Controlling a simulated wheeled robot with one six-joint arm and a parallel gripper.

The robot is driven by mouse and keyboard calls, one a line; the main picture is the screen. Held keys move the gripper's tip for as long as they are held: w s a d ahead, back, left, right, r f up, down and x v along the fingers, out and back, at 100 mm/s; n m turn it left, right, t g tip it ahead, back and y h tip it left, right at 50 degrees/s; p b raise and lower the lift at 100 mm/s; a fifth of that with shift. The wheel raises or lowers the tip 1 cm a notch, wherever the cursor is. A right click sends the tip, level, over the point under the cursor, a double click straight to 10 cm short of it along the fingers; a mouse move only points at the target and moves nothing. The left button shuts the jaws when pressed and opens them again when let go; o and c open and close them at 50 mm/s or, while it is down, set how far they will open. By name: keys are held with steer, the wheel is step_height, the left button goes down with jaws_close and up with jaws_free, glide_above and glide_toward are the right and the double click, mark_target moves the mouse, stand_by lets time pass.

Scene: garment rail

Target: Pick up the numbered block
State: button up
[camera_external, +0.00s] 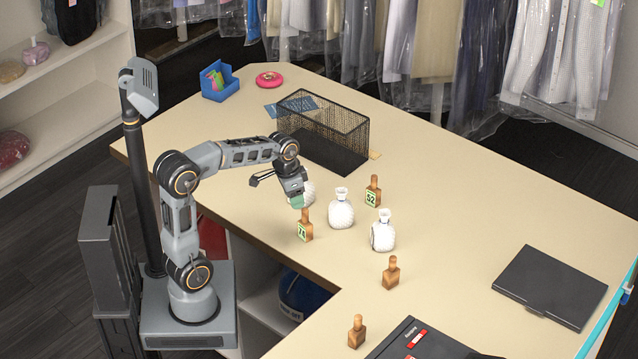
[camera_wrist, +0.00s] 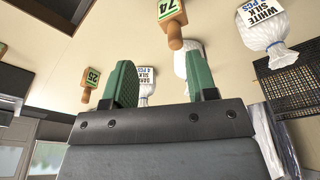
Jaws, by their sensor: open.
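Several wooden bottle-shaped blocks stand on the beige counter. One (camera_external: 306,226) has a green label that seems to read 74; in the wrist view a block labelled 74 (camera_wrist: 174,18) is at the top centre. Another block (camera_external: 373,190) has a green label that looks like 52. A block labelled 25 (camera_wrist: 91,76) shows at left in the wrist view. Two more blocks, one near the counter corner (camera_external: 391,272) and one farther front (camera_external: 356,332), show no readable number.
White tied bags (camera_external: 341,211) (camera_external: 383,233) stand close to the blocks; another is partly behind my gripper. A black mesh basket (camera_external: 345,135) is behind. A closed dark laptop-like case (camera_external: 550,286) lies at right. Counter is clear between the bags and the case.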

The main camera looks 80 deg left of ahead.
mark_target(305, 209)
steer(key=w+a+r+m, duration=0.2)
steer(key=a+r+m, duration=0.1)
steer(key=m, duration=0.2)
steer(key=shift+h, duration=0.4)
steer(key=f, duration=0.7)
steer(key=shift+w+f, duration=0.1)
steer(key=shift+w, duration=0.25)
steer(key=shift+w+d+f+p, duration=0.1)
steer(key=shift+w+f+p, duration=0.1)
steer(key=shift+f, duration=0.75)
steer(key=shift+w+d+f+p, duration=0.1)
steer(key=shift+f+p, duration=0.1)
steer(key=shift+f, duration=0.75)
steer(key=shift+w+f+p, duration=0.1)
steer(key=shift+f+p, duration=0.1)
steer(key=shift+f, duration=0.75)
steer(key=shift+c, duration=0.4)
jaws_close()
